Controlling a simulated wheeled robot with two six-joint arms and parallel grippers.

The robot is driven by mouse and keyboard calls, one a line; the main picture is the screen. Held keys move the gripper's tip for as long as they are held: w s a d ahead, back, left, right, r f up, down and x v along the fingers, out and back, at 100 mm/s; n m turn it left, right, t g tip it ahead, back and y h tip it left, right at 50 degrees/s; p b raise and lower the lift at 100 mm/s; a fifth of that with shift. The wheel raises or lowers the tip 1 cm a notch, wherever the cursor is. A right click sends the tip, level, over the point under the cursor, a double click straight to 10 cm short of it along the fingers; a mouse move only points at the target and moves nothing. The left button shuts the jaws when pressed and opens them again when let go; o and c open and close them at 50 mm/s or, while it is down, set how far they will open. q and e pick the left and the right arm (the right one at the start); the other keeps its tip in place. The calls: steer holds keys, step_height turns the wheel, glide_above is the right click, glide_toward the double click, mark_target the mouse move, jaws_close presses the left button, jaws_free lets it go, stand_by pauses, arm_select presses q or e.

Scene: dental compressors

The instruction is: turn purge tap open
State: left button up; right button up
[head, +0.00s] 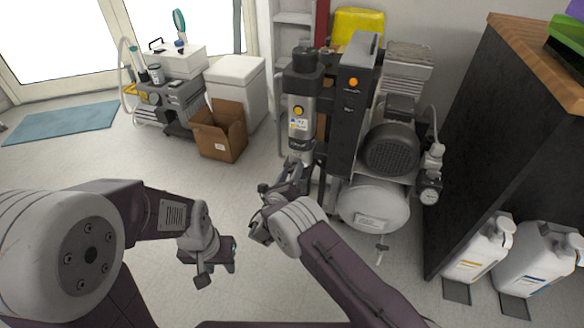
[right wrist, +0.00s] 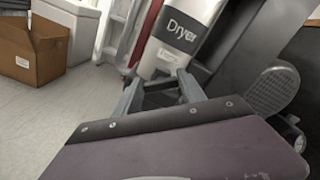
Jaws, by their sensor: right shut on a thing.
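The dryer (head: 300,112) is a grey upright cylinder with a black top, beside the dark compressor cabinet. Its labelled lower end (right wrist: 182,38) fills the top middle of the right wrist view. My right gripper (head: 290,178) is at the foot of the dryer. In the right wrist view its two fingers (right wrist: 160,88) reach up to either side of the dryer's bottom end. It is shut on the purge tap there, which is mostly hidden between the fingers. My left gripper (head: 208,262) hangs over the floor, away from the dryer; its jaw opening is unclear.
A white tank (head: 374,206) with a small fitting (head: 381,250) under it stands right of the dryer, below a dark motor (head: 391,150). A cardboard box (head: 220,132) is to the left. White jugs (head: 480,252) stand by the dark counter.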

steer(key=n+p, duration=0.1)
steer(key=n, duration=0.3)
steer(key=shift+f+n, duration=0.1)
steer(key=shift+n, duration=0.2)
steer(key=n+p, duration=0.1)
steer(key=n, duration=0.4)
steer(key=shift+f+n, duration=0.15)
steer(key=shift+n, duration=0.15)
steer(key=o, duration=1.4)
steer(key=shift+c, duration=0.2)
steer(key=shift+a, duration=0.1)
steer(key=p+v, duration=0.5)
steer(key=v, duration=0.4)
